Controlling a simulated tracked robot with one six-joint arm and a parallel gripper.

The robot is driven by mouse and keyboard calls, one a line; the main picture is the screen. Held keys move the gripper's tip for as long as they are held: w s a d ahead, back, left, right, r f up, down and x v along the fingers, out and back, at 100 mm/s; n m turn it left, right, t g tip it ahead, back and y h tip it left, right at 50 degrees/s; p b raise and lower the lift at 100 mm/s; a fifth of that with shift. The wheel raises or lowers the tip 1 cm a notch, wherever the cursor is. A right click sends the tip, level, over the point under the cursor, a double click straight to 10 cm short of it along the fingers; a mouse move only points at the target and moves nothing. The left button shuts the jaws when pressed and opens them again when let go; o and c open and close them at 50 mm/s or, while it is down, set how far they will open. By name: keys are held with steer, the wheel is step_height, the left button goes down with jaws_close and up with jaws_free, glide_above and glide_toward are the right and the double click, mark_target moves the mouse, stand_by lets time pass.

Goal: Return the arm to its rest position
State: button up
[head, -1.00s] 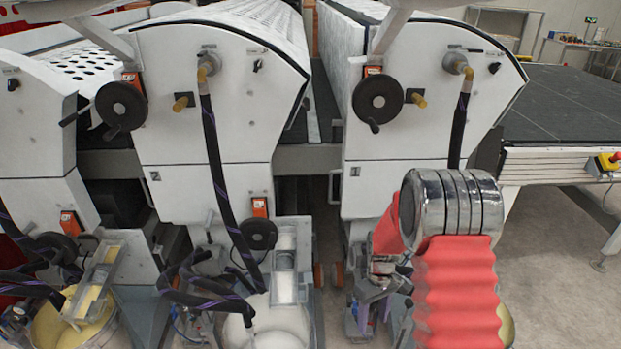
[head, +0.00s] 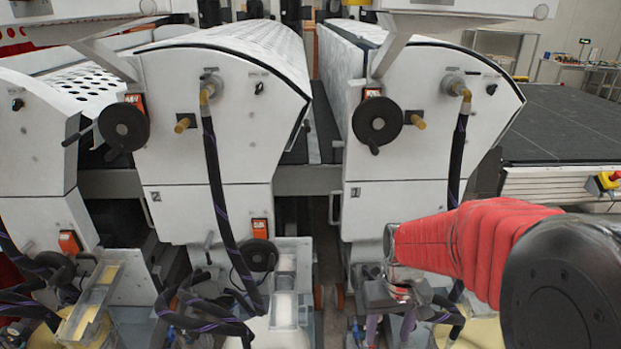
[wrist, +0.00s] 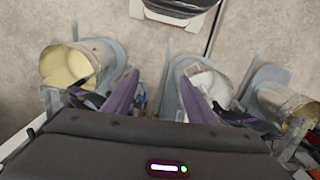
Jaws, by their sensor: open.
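My arm shows in the head view as a red ribbed sleeve (head: 470,240) with a black joint (head: 565,285) at the right. It reaches left in front of the machine unit marked 1 (head: 420,130). My gripper (head: 390,330) hangs at its end, pointing down, with purple fingers. In the wrist view, the fingers of my gripper (wrist: 158,78) are spread apart. The gripper is open and empty.
The unit marked 2 (head: 220,110) stands left of unit 1, with handwheels and black hoses in front. A dark conveyor (head: 565,125) is at the right. The wrist view shows a yellowish bucket (wrist: 65,66), a whitish bucket (wrist: 208,84) and a third bucket (wrist: 285,102) near the fingers.

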steer(key=s+a+r+m+t, duration=0.1)
steer(key=s+r+t, duration=0.4)
steer(key=s+r, duration=0.7)
step_height(320, 180, up, 4)
steer(key=shift+s+r+t, duration=0.15)
steer(key=shift+r+t, duration=0.05)
steer(key=shift+t, duration=0.2)
